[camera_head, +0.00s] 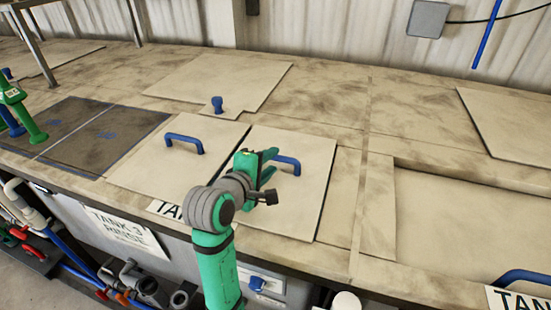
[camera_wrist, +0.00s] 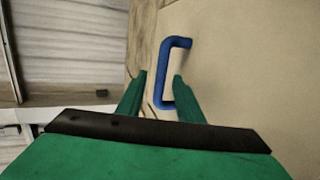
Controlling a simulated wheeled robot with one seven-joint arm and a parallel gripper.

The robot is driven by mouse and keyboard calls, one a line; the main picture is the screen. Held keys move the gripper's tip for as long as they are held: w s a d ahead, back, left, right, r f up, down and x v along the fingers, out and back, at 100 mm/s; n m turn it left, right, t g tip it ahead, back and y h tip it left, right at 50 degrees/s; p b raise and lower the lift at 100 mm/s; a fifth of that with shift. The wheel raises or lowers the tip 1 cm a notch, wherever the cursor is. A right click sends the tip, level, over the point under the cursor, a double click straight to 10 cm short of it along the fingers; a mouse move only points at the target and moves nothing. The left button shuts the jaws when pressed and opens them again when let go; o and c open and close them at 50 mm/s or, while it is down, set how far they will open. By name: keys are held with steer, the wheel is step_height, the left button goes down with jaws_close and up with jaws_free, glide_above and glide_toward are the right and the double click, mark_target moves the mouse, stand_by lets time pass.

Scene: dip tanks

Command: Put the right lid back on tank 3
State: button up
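A pale lid (camera_head: 312,160) with a blue handle (camera_head: 289,163) lies flat at centre right in the head view. A similar lid (camera_head: 150,170) with its own blue handle (camera_head: 185,141) lies to its left. My gripper (camera_head: 269,158) is over the near-left part of the right lid, at its handle. In the wrist view, the blue handle (camera_wrist: 173,62) runs between the two parted green fingers (camera_wrist: 160,76). The fingers look open, with a gap to the left of the handle. A "TANK 3 RINSE" label (camera_head: 124,231) is on the front panel at left.
A dark panel or opening (camera_head: 85,135) with blue marks lies left of the lids. Another pale lid (camera_head: 225,80) with a blue knob lies behind. A recessed area (camera_head: 460,215) is at right. Pipes and valves (camera_head: 125,280) run along the lower front.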

steer(key=v, duration=0.7)
steer(key=shift+s+a, duration=0.15)
steer(key=shift+s, duration=0.2)
